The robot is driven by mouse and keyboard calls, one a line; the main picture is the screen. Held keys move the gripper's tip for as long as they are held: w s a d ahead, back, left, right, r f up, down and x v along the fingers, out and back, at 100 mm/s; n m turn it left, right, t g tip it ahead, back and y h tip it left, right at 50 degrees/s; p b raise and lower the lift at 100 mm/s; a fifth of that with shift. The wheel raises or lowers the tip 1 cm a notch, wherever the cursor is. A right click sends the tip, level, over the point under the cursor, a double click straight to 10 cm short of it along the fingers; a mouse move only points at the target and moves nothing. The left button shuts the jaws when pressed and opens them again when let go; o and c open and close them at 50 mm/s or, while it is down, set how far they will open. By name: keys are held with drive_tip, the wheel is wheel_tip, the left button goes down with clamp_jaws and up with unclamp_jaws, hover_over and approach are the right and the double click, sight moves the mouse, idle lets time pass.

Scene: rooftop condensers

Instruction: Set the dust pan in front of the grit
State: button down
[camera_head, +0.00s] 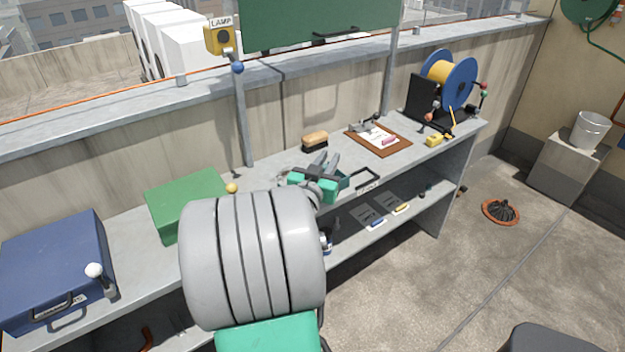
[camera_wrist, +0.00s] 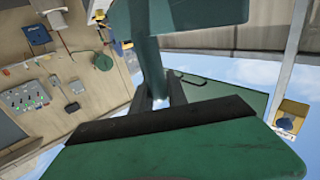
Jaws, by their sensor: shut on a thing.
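The teal dust pan (camera_wrist: 190,18) fills the top of the wrist view, its narrow handle running down to my fingers. In the head view part of it (camera_head: 344,183) shows just right of my gripper, largely hidden by the hand. My gripper (camera_head: 326,163) is over the grey bench near its front edge, with its fingers angled upward. In the wrist view the fingers (camera_wrist: 160,90) are shut on the handle. I cannot make out the grit in either view.
The bench (camera_head: 280,158) carries a brush (camera_head: 315,141), a clipboard (camera_head: 378,139), a cable reel (camera_head: 450,82), a green box (camera_head: 187,204) and a blue case (camera_head: 55,265). A black frame (camera_head: 368,181) is at the front edge.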

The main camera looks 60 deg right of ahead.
drive_tip(key=w+d+f, duration=0.1)
drive_tip(key=w+d, duration=0.1)
drive_tip(key=d+f, duration=0.1)
drive_tip(key=d, duration=0.1)
drive_tip(key=shift+w+f, duration=0.3)
drive_tip(key=shift+w, duration=0.1)
drive_tip(key=d+f, duration=0.1)
drive_tip(key=w+d+f, duration=0.1)
drive_tip(key=f, duration=0.1)
drive_tip(key=w+d+f, duration=0.1)
drive_tip(key=f, duration=0.1)
drive_tip(key=shift+w+d+f, duration=0.2)
drive_tip(key=shift+w+d, duration=0.05)
wheel_tip(320, 180, down, 3)
drive_tip(key=shift+f, duration=0.1)
drive_tip(key=c, duration=1.8)
unclamp_jaws()
drive_tip(key=shift+f, duration=0.1)
drive_tip(key=o, duration=0.5)
